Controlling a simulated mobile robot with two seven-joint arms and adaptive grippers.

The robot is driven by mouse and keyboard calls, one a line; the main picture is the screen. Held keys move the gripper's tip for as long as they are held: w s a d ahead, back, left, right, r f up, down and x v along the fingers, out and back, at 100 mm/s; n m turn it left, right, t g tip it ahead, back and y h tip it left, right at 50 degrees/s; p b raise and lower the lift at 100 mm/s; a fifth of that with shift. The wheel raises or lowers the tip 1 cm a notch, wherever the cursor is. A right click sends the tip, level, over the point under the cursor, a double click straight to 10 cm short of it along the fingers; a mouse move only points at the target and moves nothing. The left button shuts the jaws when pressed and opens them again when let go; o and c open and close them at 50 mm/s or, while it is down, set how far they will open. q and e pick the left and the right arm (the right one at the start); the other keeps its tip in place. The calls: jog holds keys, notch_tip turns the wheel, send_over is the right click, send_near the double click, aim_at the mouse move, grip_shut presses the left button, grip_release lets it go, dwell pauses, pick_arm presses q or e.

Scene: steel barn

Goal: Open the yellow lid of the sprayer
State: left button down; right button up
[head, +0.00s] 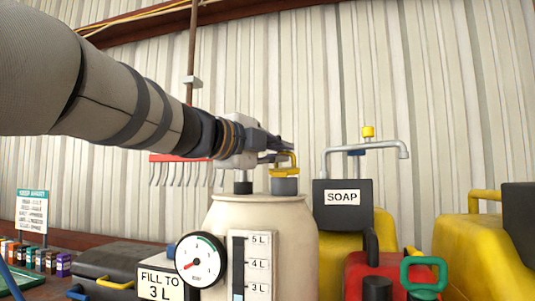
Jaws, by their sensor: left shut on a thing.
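The sprayer (262,213) is a cream tank with a round pressure gauge (201,259) and a black level scale marked in litres. Its yellow lid (284,171), with a loop handle, sits at the top right of the tank over a grey neck (285,186). My left gripper (284,150) comes in from the left above the tank and is shut on the loop of the yellow lid. The fingers hide part of the loop. A dark stub (243,184) rises from the tank top under the gripper. My right gripper is not in view.
A yellow container with a black SOAP panel (343,205) and a grey pipe (380,145) stands close right. A red can (376,275) stands in front. A "FILL TO 3 L" sign (160,286) and dark case (95,272) are left. A red rake hangs behind.

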pick_arm(q)
jog(key=shift+s+a+r+m+t+h, duration=0.2)
jog(key=shift+s+m+t+h, duration=0.4)
jog(key=shift+t+h, duration=0.3)
jog(key=shift+s+a+r+m+t+h, duration=0.15)
jog(key=shift+s+m+t+h, duration=0.3)
jog(key=shift+m+t+h, duration=0.35)
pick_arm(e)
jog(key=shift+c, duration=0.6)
